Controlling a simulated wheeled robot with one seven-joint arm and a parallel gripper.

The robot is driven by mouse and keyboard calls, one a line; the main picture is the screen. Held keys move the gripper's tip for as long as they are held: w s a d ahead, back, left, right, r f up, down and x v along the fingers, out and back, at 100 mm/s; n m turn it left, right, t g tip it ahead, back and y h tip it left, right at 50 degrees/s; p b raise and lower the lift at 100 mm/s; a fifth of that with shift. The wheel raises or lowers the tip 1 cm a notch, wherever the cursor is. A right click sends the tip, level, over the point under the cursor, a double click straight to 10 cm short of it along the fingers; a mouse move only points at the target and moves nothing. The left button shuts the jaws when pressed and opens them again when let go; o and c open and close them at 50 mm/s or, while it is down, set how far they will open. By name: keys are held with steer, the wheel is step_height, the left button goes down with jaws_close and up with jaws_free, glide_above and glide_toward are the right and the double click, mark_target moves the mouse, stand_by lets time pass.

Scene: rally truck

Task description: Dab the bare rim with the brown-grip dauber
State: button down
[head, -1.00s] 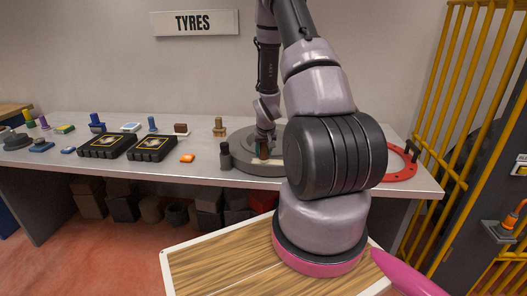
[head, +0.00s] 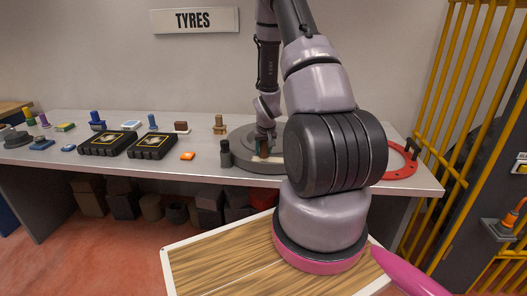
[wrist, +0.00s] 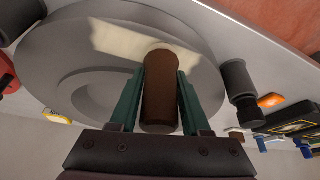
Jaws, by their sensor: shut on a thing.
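My gripper (wrist: 160,88) is shut on the brown-grip dauber (wrist: 161,95), with a green finger on each side of the brown cylinder. In the head view my gripper (head: 263,148) is over the round grey rim (head: 243,160) on the bench, partly hidden behind my own arm. In the wrist view the rim (wrist: 60,50) lies behind the dauber, with a pale, cream-coloured band (wrist: 120,40) running across its face to the dauber's far end. The dauber's tip is hidden, so I cannot tell whether it touches the rim.
A dark grey cylinder (head: 226,154) stands close to the rim's left. A red ring (head: 402,168) lies at the right. A yellow cage stands beyond the bench's right end.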

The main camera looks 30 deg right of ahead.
steer(key=shift+w+d+f, duration=0.1)
steer(key=shift+w+d, duration=0.3)
steer(key=shift+w, duration=0.15)
steer(key=shift+s+a, duration=0.1)
steer(key=shift+s+a, duration=0.5)
steer(key=shift+s, duration=0.2)
steer(key=shift+f, duration=0.1)
steer(key=shift+w+d, duration=0.1)
steer(key=shift+w+d, duration=0.45)
steer(key=shift+w, duration=0.2)
steer(key=shift+s, duration=0.1)
steer(key=shift+s+a, duration=0.5)
steer(key=shift+s, duration=0.15)
